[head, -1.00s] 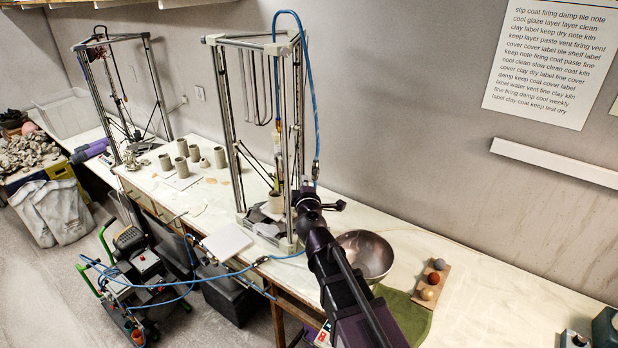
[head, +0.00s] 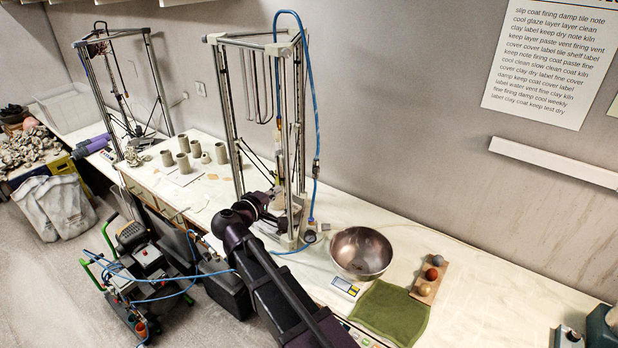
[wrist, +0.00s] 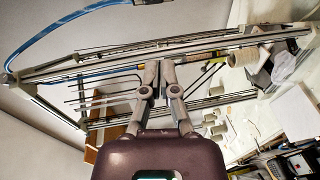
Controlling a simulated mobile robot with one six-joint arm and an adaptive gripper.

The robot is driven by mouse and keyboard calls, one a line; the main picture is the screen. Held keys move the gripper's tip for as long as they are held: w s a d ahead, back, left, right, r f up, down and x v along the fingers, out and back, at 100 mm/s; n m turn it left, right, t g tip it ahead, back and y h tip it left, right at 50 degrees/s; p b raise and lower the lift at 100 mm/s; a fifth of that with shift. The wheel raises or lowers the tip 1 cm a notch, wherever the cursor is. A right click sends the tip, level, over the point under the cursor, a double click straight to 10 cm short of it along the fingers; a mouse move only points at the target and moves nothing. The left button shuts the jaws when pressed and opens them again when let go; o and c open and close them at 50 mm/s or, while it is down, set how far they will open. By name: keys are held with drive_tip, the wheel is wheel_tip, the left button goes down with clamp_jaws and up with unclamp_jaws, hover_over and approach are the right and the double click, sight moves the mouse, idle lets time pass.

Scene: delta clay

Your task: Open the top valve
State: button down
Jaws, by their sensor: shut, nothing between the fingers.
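A tall metal printer frame (head: 237,130) stands on the bench. A blue hose (head: 312,90) arches over its top and comes down its right side. A small metal fitting (head: 316,166) sits on this hose, and a small round part (head: 310,236) sits lower, by the frame's foot; I cannot tell which is the top valve. My purple arm reaches up to the front of the frame in the head view, where my gripper is hard to make out. In the wrist view my gripper (wrist: 160,68) is shut and empty, with frame bars behind it. The blue hose (wrist: 80,12) curves at upper left there.
A metal bowl (head: 361,253), a green cloth (head: 392,312) and a wooden board with several balls (head: 428,280) lie right of the frame. Grey cups (head: 183,163) stand to its left. A second frame (head: 95,95) stands farther back. A wheeled cart (head: 140,285) is on the floor.

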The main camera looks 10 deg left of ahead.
drive_tip(key=shift+w, duration=0.1)
idle(0.3)
drive_tip(key=b, duration=0.2)
approach(315, 175)
drive_tip(key=w, duration=0.6)
drive_tip(key=shift+w+d+f, duration=0.15)
drive_tip(key=shift+d, duration=0.35)
drive_tip(key=shift+w+d+f, duration=0.15)
drive_tip(key=shift+d, duration=0.35)
drive_tip(key=shift+w+d+f, duration=0.1)
drive_tip(key=shift+d+f, duration=0.05)
drive_tip(key=shift+d, duration=0.25)
drive_tip(key=shift+a, duration=0.25)
